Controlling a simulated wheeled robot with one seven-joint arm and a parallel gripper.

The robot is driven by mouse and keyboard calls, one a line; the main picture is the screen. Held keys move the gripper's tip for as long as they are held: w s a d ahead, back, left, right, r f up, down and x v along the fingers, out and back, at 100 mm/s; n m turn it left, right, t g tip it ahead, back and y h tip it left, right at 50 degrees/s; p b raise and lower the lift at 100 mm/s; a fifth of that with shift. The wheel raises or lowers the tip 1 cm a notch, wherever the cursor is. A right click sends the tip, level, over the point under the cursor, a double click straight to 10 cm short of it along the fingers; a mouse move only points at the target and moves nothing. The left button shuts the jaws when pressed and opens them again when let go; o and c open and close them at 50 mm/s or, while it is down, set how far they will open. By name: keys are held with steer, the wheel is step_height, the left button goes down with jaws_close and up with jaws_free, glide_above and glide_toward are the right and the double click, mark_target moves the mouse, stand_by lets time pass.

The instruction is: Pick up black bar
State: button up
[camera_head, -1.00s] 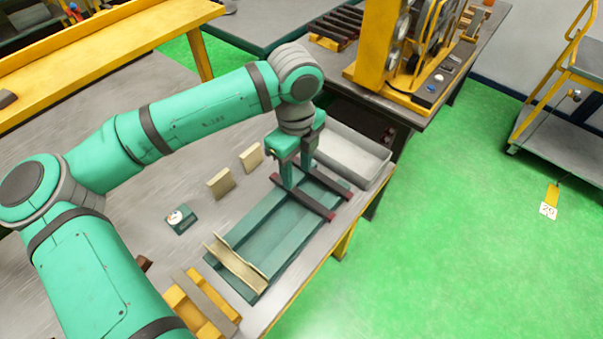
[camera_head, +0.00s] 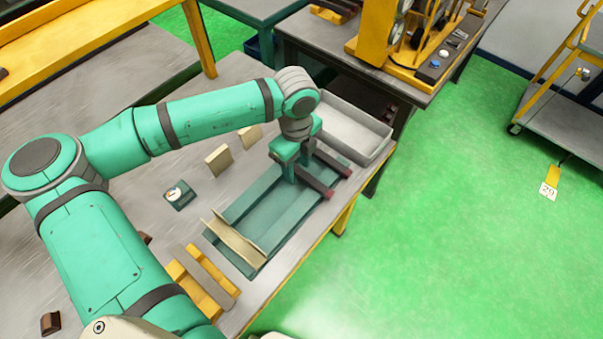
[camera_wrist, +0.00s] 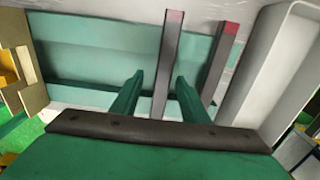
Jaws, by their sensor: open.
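Two dark bars with red ends lie side by side across the green tray. The nearer bar (camera_head: 317,186) also shows in the wrist view (camera_wrist: 168,60), where it stands between my two fingers. The farther bar (camera_head: 336,165) lies to the right of my fingers in the wrist view (camera_wrist: 218,65). My gripper (camera_head: 299,172) is open, pointing down at the left ends of the bars in the head view. The wrist view shows gaps between the fingers (camera_wrist: 161,77) and the nearer bar. The arm hides the bars' left ends in the head view.
The green tray (camera_head: 262,218) holds a beige angled piece (camera_head: 235,240) at its near end. A grey bin (camera_head: 352,128) stands close beyond the bars. Small beige blocks (camera_head: 218,160) and a round gauge (camera_head: 178,194) stand left of the tray. The table's right edge is close.

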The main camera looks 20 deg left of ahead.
steer(key=shift+d+f, duration=0.2)
steer(key=shift+f, duration=0.2)
steer(key=shift+w, duration=0.1)
steer(key=shift+c, duration=0.2)
jaws_close()
steer(key=shift+r, duration=0.15)
